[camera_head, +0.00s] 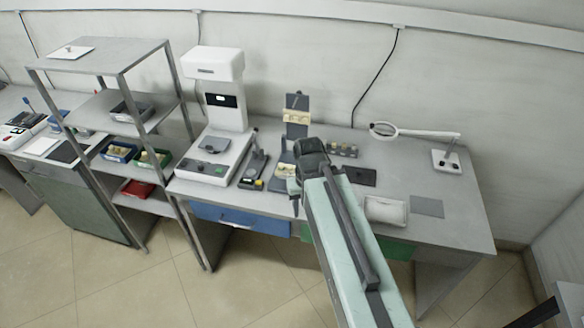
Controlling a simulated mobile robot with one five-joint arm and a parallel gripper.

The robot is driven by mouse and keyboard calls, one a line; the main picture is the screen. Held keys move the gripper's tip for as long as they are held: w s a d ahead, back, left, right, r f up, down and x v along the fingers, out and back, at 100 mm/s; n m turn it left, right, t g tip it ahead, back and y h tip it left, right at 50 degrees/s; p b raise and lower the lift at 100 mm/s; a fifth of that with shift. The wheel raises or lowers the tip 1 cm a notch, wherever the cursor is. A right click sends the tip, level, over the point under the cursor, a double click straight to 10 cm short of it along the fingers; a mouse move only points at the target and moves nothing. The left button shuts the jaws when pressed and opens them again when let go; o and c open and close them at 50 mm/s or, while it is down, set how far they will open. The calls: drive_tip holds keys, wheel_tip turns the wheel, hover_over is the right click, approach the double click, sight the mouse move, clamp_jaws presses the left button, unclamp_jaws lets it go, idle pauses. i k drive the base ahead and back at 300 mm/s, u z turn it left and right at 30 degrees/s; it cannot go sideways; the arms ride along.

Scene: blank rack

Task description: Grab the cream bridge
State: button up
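A cream piece (297,117), which looks like the cream bridge, sits against a dark grey upright holder (297,101) at the back of the bench. A smaller cream item (284,170) lies nearer the front, on a small grey tray beside my gripper, partly hidden. It is too small to tell which of the two is the bridge. My gripper (295,201) points down near the bench's front edge, in front of the holder. Its fingers are small and mostly hidden by my arm, so I cannot see whether they are open or hold anything.
A white instrument (215,85) stands left of the holder, and a metal shelf (128,98) farther left. A row of small blocks (343,150), a dark pad (360,177), a white pouch (386,211) and a magnifier lamp (447,158) are on the right. The back right bench has free room.

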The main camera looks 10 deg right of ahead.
sight(290, 167)
drive_tip(key=u, duration=3.35)
drive_tip(key=k, duration=0.85)
drive_tip(key=z, duration=1.8)
drive_tip(key=i, duration=0.5)
drive_tip(key=u, duration=0.15)
